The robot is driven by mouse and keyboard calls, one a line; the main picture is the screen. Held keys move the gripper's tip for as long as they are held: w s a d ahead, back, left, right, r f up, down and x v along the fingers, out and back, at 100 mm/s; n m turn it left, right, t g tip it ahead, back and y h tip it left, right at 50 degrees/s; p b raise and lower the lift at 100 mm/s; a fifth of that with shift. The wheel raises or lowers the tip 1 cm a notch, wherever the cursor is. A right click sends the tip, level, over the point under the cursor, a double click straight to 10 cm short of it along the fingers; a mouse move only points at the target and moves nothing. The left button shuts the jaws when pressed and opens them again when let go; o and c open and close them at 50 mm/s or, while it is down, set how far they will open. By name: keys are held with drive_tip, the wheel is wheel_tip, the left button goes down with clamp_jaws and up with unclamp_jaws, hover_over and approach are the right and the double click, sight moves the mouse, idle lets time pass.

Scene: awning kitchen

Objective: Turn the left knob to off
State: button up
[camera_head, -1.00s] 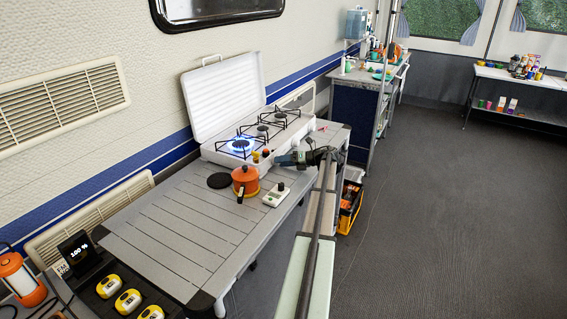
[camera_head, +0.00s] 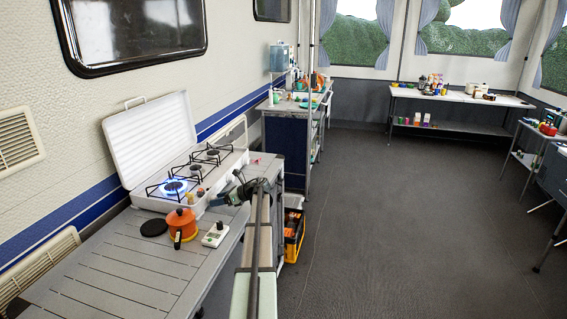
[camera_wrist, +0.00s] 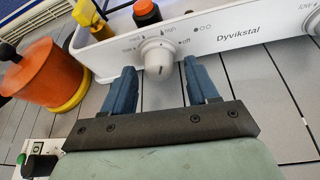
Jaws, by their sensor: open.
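A white stove (camera_head: 140,200) with its lid up stands on the slatted table. Its front left burner (camera_head: 174,188) has a blue flame. In the wrist view a white knob (camera_wrist: 158,58) sits on the stove's front panel, with "off" printed at its upper right and "high" above it. I cannot tell exactly where its pointer stands. My gripper (camera_wrist: 160,82) is open, its two blue fingers on either side of the knob, with gaps showing on both sides. In the head view my gripper (camera_head: 226,194) is small at the stove's front; the knob is not clear there.
An orange pot (camera_head: 181,224) stands in front of the stove's left end, close left of my gripper in the wrist view. A small white device (camera_head: 215,234) lies beside it.

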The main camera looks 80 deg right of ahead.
drive_tip(key=shift+s+a+r+n+h, duration=0.1)
drive_tip(key=shift+s+n+h, duration=0.1)
drive_tip(key=shift+n+h, duration=0.3)
drive_tip(key=v, duration=1.3)
drive_tip(key=shift+s+d+r, duration=0.15)
drive_tip(key=shift+d, duration=0.05)
drive_tip(key=shift+d+m, duration=0.15)
drive_tip(key=shift+m, duration=0.45)
drive_tip(key=s+d+r+m+g+h, duration=0.3)
drive_tip(key=s+d+m+h, duration=0.2)
drive_tip(key=d+m+h, duration=0.3)
drive_tip(key=s+d+r+m+g+h, duration=0.3)
drive_tip(key=d+m+h, duration=0.5)
drive_tip(key=m, duration=0.6)
drive_tip(key=shift+s+d+r+m, duration=0.2)
drive_tip(key=shift+s+r+m, duration=0.3)
drive_tip(key=shift+s, duration=0.7)
